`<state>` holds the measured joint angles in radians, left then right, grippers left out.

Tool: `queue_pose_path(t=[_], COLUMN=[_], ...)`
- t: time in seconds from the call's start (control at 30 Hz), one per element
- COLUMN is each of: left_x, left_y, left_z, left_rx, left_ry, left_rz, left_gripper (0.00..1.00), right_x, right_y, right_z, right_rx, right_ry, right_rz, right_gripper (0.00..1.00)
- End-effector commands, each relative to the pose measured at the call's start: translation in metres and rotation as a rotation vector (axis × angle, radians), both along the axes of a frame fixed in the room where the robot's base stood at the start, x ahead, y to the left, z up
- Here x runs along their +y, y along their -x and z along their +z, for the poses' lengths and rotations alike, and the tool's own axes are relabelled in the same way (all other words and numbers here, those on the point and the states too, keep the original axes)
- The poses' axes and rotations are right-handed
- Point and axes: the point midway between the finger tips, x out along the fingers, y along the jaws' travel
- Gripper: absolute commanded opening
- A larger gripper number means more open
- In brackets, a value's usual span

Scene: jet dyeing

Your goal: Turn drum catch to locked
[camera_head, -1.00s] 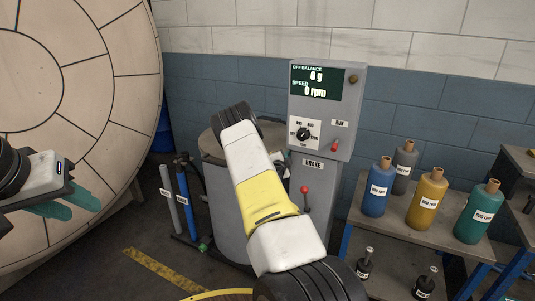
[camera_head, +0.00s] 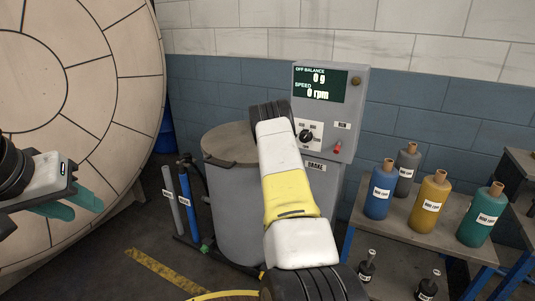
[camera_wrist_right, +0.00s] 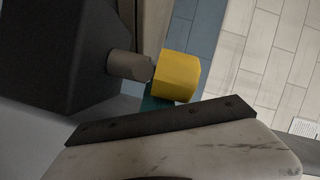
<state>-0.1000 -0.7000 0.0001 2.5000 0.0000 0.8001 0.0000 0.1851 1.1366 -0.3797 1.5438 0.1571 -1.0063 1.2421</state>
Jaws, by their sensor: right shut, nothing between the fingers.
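A grey drum (camera_head: 233,205) with a flat lid stands at the middle, left of the grey control panel (camera_head: 357,115). My right arm, white and yellow, reaches across its right side and hides my right gripper in the head view. In the right wrist view, a teal fingertip of my right gripper (camera_wrist_right: 158,103) shows just beside a yellow knob (camera_wrist_right: 176,75) on a grey stub from a dark block. It is shut and empty; contact with the knob is unclear. I cannot tell whether the knob is the catch. My left gripper (camera_head: 76,206) is open and empty at far left.
The panel display reads 0 g and 0 rpm. A large pale round door (camera_head: 110,60) fills the left. A blue and a grey cylinder (camera_head: 188,205) stand left of the drum. Several bottles (camera_head: 428,200) stand on a bench at right.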

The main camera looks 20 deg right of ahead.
Motion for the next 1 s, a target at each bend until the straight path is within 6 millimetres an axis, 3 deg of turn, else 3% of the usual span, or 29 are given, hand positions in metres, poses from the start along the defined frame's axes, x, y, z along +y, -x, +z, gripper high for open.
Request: queue_pose_path(t=[0.77, 1.0], left_x=[0.0, 0.0], left_y=[0.0, 0.0], left_z=[0.0, 0.0], left_rx=[0.0, 0.0], left_ry=[0.0, 0.0], left_rz=[0.0, 0.0], left_gripper=[0.36, 0.36], right_x=[0.009, 0.024], right_y=[-0.005, 0.022], right_z=[-0.002, 0.0], right_rx=[0.004, 0.006], right_ry=[-0.004, -0.007], right_rz=[0.008, 0.009], right_gripper=[0.0, 0.0])
